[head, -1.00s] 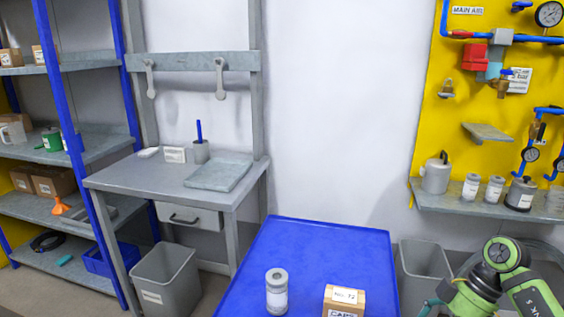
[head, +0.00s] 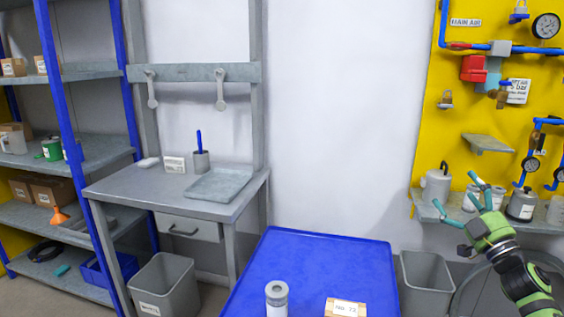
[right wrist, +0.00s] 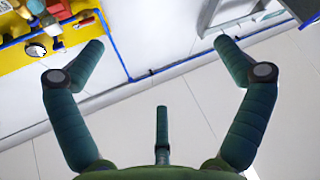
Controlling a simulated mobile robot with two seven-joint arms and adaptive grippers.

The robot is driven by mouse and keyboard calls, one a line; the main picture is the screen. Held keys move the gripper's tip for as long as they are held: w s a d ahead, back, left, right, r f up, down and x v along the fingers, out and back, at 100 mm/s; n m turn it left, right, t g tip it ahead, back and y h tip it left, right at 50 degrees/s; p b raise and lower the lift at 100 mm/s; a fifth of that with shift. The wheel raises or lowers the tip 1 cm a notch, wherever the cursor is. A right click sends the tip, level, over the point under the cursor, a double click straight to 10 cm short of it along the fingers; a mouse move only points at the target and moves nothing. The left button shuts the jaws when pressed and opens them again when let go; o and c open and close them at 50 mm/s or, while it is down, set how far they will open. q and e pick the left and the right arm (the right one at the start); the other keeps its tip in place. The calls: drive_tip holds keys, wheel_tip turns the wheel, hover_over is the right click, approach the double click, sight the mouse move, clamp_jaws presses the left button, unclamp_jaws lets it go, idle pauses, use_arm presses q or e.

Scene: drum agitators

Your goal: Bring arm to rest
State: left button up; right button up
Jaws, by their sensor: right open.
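My right arm comes in at the right of the head view. Its green gripper (head: 457,199) is raised in front of the shelf on the yellow panel, with its teal fingers spread. In the right wrist view the gripper (right wrist: 155,45) is open, with nothing between its fingers. Beyond the fingers there I see pale floor or wall surface and part of the yellow panel. The fingers partly hide small containers on the panel shelf in the head view. I cannot tell whether they touch anything there. My left gripper is in neither view.
A blue table (head: 310,262) bears a grey canister (head: 276,300) and a cardboard box (head: 346,308). A yellow panel (head: 455,110) carries pipes, gauges and a shelf (head: 440,213). A grey bin (head: 426,285) stands right of the table. A workbench (head: 150,190) stands left.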

drive_tip(key=w+d+f+m+g+h, duration=0.2)
drive_tip(key=d+f+m+g+h, duration=0.15)
drive_tip(key=d+f+h, duration=0.35)
drive_tip(key=s+a+f+m+g, duration=0.1)
drive_tip(key=s+a+f+g, duration=0.2)
drive_tip(key=f, duration=1.1)
drive_tip(key=s+a+f+g, duration=0.15)
drive_tip(key=s+f, duration=0.45)
drive_tip(key=f, duration=0.8)
drive_tip(key=s+a+f+m+g, duration=0.15)
drive_tip(key=s+f+g, duration=0.25)
drive_tip(key=f, duration=1)
drive_tip(key=s+a+f+g+y, duration=0.1)
drive_tip(key=s+a+f+g, duration=0.3)
drive_tip(key=s+f, duration=0.7)
drive_tip(key=s+a+f+g, duration=0.1)
drive_tip(key=s+a+f, duration=0.5)
drive_tip(key=s+f, duration=0.5)
drive_tip(key=s+a+f+g, duration=0.1)
drive_tip(key=s+a, duration=0.2)
drive_tip(key=s, duration=0.5)
drive_tip(key=s+a+f+g+y, duration=0.1)
drive_tip(key=s+a+f+g, duration=0.1)
drive_tip(key=s, duration=0.7)
drive_tip(key=s+a+f+g, duration=0.1)
drive_tip(key=s+a, duration=0.3)
drive_tip(key=s, duration=0.5)
drive_tip(key=shift+a+f+g+y, duration=0.15)
drive_tip(key=shift+f+g+y, duration=0.05)
drive_tip(key=shift+g+y, duration=0.1)
